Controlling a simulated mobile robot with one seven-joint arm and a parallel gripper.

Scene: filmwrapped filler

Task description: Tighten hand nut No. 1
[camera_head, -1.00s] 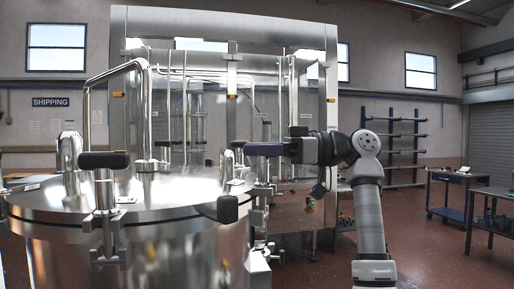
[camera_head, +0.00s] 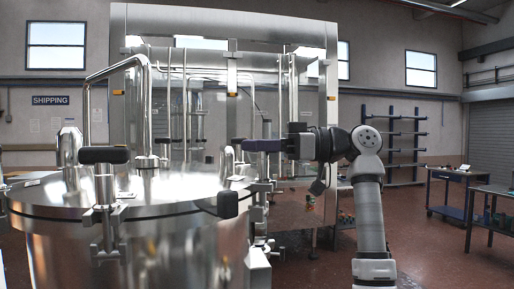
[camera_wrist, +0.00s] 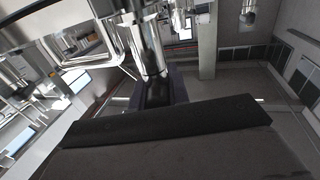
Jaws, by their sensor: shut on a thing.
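A large steel vessel has a round lid (camera_head: 165,195) with T-shaped hand nuts around its rim. My gripper (camera_head: 258,145) is at the lid's right side, level and pointing left, shut on a hand nut whose upright steel stem (camera_head: 263,172) shows below the fingers. The fingers hide most of its handle. In the wrist view the chrome stem (camera_wrist: 145,45) runs to a dark handle (camera_wrist: 157,93) between my fingertips. Another hand nut (camera_head: 104,156) with a black handle stands at the front left of the rim. A third black handle (camera_head: 228,205) is at the front right. No number is readable.
A bent steel pipe (camera_head: 118,68) rises over the lid. A tall glass-and-steel cabinet (camera_head: 118,50) stands behind the vessel. Work tables (camera_head: 450,175) and a dark shelf rack (camera_head: 392,148) are at the right. The red floor (camera_head: 425,250) at the right is open.

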